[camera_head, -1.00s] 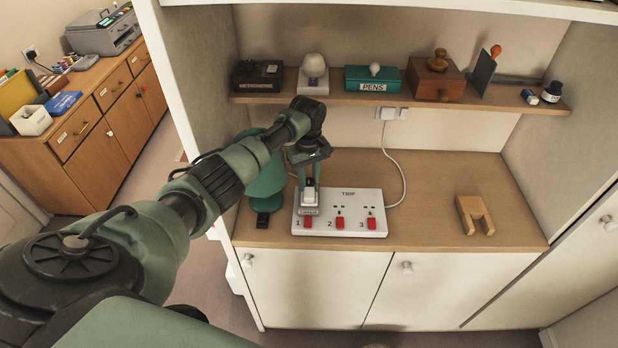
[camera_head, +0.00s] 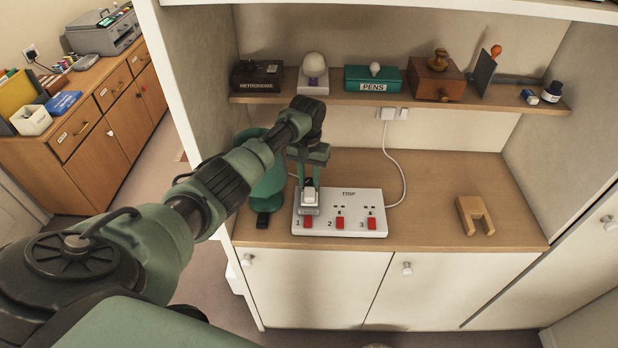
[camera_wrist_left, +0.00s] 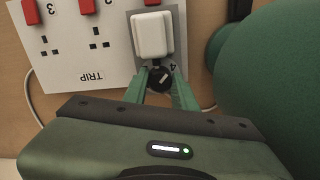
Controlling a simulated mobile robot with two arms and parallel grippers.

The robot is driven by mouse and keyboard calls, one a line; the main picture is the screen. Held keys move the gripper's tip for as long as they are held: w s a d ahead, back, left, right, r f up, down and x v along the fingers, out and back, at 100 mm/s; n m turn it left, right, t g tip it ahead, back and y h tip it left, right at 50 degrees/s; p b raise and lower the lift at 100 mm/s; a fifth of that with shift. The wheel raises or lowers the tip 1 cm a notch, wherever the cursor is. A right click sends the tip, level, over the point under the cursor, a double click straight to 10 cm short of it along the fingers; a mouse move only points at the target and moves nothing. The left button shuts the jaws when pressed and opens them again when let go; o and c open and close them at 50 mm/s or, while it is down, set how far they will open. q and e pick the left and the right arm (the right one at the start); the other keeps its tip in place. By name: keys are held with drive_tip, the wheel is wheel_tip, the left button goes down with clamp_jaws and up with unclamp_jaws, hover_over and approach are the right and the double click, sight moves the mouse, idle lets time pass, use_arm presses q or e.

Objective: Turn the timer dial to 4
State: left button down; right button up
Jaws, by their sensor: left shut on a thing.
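The white timer (camera_head: 308,198) sits over the first socket of the white power strip (camera_head: 362,208) labelled TRIP. It also shows in the left wrist view (camera_wrist_left: 152,35). Its small black dial (camera_wrist_left: 160,80) has a pale mark slanting up and right, roughly towards a printed 4 (camera_wrist_left: 173,66); exact alignment is hard to tell. Other numbers on the timer are hidden or too small to read. My left gripper (camera_head: 309,182) is shut on the dial, one green finger on each side of it. My right gripper is not in view.
A green lamp-like object (camera_head: 268,180) stands close left of my left gripper. Red switches (camera_head: 340,223) line the strip's front edge. A wooden forked block (camera_head: 474,214) lies at right. The shelf (camera_head: 400,101) with several objects is above. The desktop between strip and block is clear.

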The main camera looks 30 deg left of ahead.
use_arm(q)
drive_tip(key=m, duration=0.6)
drive_tip(key=shift+m, duration=0.3)
idle(0.4)
drive_tip(key=c, duration=1.1)
unclamp_jaws()
